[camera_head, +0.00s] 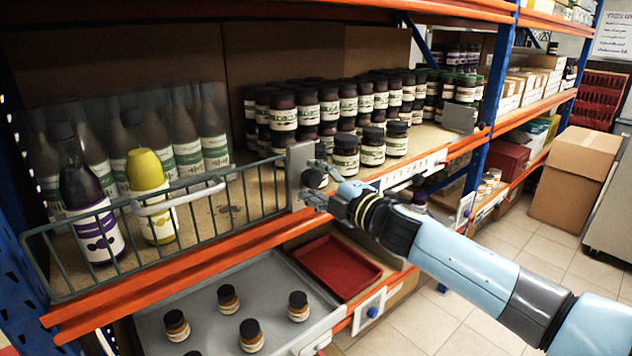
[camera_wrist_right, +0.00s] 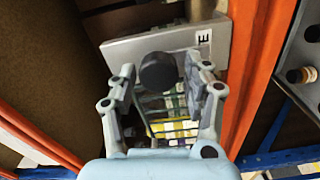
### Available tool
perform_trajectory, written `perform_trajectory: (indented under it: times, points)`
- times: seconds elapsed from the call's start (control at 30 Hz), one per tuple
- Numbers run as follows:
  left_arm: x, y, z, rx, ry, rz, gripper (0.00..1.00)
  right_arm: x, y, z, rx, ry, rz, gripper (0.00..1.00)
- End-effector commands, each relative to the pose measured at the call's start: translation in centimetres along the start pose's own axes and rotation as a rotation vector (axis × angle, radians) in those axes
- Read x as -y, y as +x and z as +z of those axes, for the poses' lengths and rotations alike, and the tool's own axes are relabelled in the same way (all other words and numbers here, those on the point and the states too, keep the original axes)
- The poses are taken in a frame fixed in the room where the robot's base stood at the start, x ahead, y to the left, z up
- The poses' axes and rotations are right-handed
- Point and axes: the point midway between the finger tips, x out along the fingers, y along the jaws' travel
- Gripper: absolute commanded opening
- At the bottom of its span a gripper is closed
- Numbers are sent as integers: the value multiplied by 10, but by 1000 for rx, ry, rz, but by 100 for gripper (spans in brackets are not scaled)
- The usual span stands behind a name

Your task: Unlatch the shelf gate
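The shelf gate is a grey-green wire frame (camera_head: 190,212) with a white handle (camera_head: 178,197), standing along the front edge of the shelf. At its right end is a grey latch plate (camera_head: 299,165) with a round black knob (camera_head: 314,178). In the right wrist view, the knob (camera_wrist_right: 157,71) stands out from the pale latch plate (camera_wrist_right: 205,42). My right gripper (camera_wrist_right: 160,84) is open, with one finger on each side of the knob; I cannot tell whether either touches it. In the head view, my right gripper (camera_head: 313,188) is at the latch. My left gripper is out of view.
A purple-labelled bottle (camera_head: 93,220) and a yellow-capped bottle (camera_head: 152,195) stand behind the gate. Several dark jars (camera_head: 345,152) crowd the shelf to the right. A grey tray (camera_head: 270,278) with small jars and a red tray (camera_head: 337,265) lie below the orange beam (camera_head: 190,262).

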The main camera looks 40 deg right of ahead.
Motion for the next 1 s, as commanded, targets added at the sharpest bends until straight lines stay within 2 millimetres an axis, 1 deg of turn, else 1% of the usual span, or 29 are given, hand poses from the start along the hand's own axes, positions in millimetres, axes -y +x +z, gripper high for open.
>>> perform_trajectory:
  times: [0.03, 0.07, 0.43, 0.57, 0.67, 1.0]
  points:
    - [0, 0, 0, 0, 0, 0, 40, 0, 0, 0, 0, 1, 0, 59]
    - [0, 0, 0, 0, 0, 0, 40, 0, 0, 0, 0, 1, 0, 61]
    - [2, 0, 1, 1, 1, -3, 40, -1, 0, 0, 0, 4, 1, 61]
    - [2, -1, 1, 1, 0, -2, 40, -1, 0, 0, 0, 59, 1, 61]
    - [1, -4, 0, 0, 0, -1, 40, -2, 0, 0, 0, 178, 1, 61]
    - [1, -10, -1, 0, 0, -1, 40, -3, 0, 1, 0, 804, 2, 61]
